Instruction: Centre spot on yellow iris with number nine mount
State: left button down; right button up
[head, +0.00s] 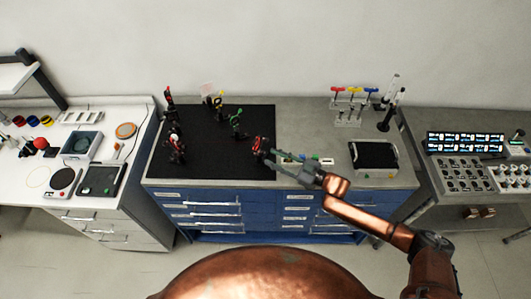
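Several small dark optical mounts stand on the black breadboard (212,165) in the head view. A mount with a yellow part (219,101) stands near the back; it may be the yellow iris. A mount with a green part (236,120) stands to its right and nearer. A black and red mount (260,147) stands at the right edge of the board. I cannot read any mount numbers, and no light spot can be made out. My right gripper (275,159) is just right of this red mount, its fingers spread and nothing visible between them. My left gripper is out of view.
A rack with red, yellow and blue-topped tools (349,105) stands at the back right of the bench. A grey tray-like device (373,156) sits to the right of my gripper. Side tables stand left and right. The board's front middle is clear.

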aim_at(263, 153)
jog(key=x, duration=0.2)
jog(key=shift+w+a, duration=0.2)
jog(key=shift+w, duration=0.1)
jog(key=shift+w+a, duration=0.1)
jog(key=shift+a, duration=0.2)
jog(key=shift+w+a, duration=0.1)
jog(key=shift+a, duration=0.2)
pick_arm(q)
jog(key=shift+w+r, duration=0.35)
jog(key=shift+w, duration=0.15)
pick_arm(e)
grip_shut()
